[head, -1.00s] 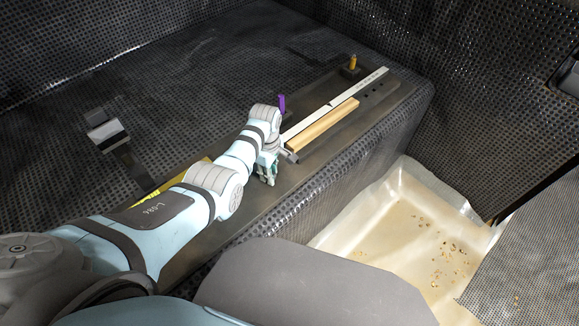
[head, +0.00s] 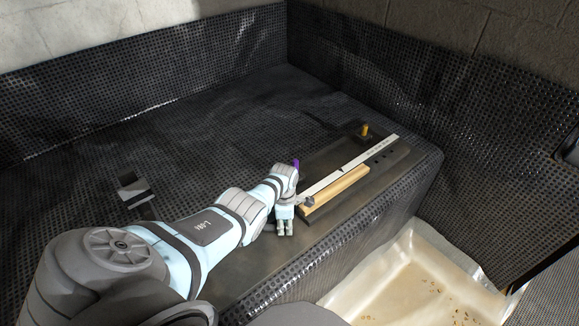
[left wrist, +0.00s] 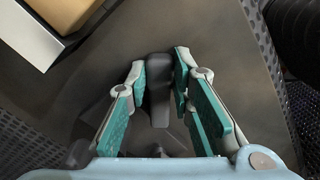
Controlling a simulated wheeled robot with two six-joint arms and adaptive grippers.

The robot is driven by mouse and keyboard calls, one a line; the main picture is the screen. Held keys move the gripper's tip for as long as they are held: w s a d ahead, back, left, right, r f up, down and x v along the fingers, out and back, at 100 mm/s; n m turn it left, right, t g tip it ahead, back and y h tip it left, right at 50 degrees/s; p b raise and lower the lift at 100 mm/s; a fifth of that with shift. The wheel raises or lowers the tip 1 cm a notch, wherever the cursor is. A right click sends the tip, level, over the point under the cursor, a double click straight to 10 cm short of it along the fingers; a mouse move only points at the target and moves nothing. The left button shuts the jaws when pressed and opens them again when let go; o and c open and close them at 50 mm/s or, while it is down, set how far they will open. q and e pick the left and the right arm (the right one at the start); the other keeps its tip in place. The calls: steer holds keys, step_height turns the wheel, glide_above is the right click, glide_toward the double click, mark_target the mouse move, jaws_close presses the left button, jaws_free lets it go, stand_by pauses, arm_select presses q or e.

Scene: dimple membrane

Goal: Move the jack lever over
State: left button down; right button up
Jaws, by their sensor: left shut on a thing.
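My left gripper (head: 284,228) is at the near end of the dark bench strip, beside the wooden bar (head: 335,190). In the left wrist view, a dark grey lever (left wrist: 159,88), which looks like the jack lever, stands between the green-padded fingers of this gripper (left wrist: 160,62). The gripper is shut on it, though a small gap seems to show beside the left finger. In the head view the gripper and arm hide the lever. A grey end piece (head: 306,201) sits close to the gripper, at the wooden bar's near end. My right gripper is out of view.
A white marked rule (head: 350,166) lies along the wooden bar. A yellow peg (head: 365,130) stands at the far end and a purple piece (head: 296,163) behind my wrist. A pale tray (head: 420,275) lies below the bench edge. The dimpled membrane (head: 230,120) behind is mostly clear.

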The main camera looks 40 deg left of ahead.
arm_select(q)
steer(key=shift+s+a, duration=0.1)
steer(key=c, duration=1.4)
jaws_free()
step_height(320, 180, up, 12)
